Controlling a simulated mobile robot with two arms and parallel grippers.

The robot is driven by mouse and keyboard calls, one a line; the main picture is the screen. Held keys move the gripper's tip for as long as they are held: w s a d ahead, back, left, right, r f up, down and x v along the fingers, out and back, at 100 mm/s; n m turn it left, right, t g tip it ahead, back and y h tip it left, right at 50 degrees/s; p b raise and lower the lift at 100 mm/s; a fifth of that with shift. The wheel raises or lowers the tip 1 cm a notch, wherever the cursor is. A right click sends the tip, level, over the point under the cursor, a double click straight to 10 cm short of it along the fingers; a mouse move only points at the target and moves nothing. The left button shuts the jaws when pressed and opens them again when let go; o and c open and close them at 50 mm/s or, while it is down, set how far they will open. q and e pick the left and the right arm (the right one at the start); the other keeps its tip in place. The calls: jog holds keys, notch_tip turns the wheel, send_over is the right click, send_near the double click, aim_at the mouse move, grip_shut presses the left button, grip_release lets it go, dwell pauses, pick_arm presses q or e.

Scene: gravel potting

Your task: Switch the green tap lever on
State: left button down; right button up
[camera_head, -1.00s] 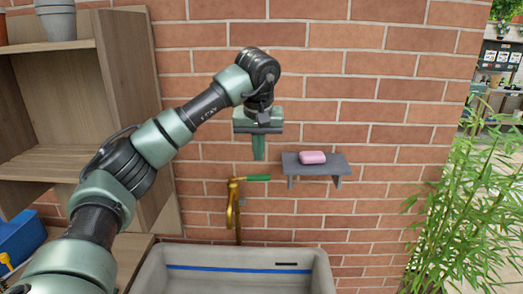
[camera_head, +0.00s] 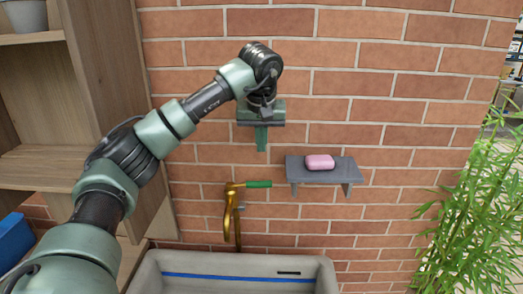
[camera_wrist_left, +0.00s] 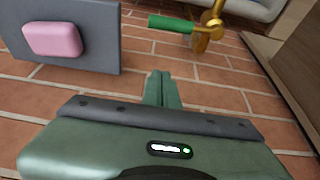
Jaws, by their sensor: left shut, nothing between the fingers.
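The brass tap (camera_head: 232,215) stands against the brick wall above the sink. Its green lever (camera_head: 258,184) points level to the right in the head view. The green lever (camera_wrist_left: 171,23) and the brass tap (camera_wrist_left: 213,24) also show at the top of the left wrist view. My left gripper (camera_head: 261,150) points down, shut and empty, above the lever and apart from it. Its closed fingers (camera_wrist_left: 162,78) show in the wrist view. My right gripper is not in view.
A grey wall shelf (camera_head: 325,178) with pink soap (camera_head: 320,162) is just right of the lever. The grey sink (camera_head: 150,270) is below. A wooden shelf unit (camera_head: 105,75) stands left, bamboo (camera_head: 470,210) right. Bare wall surrounds my gripper.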

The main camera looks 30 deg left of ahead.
aim_at(251, 185)
pick_arm(q)
notch_tip(251, 185, down, 8)
jog(key=s+p, duration=0.1)
jog(key=p, duration=0.3)
jog(key=shift+d+f, duration=0.2)
jog(key=shift+d, duration=0.1)
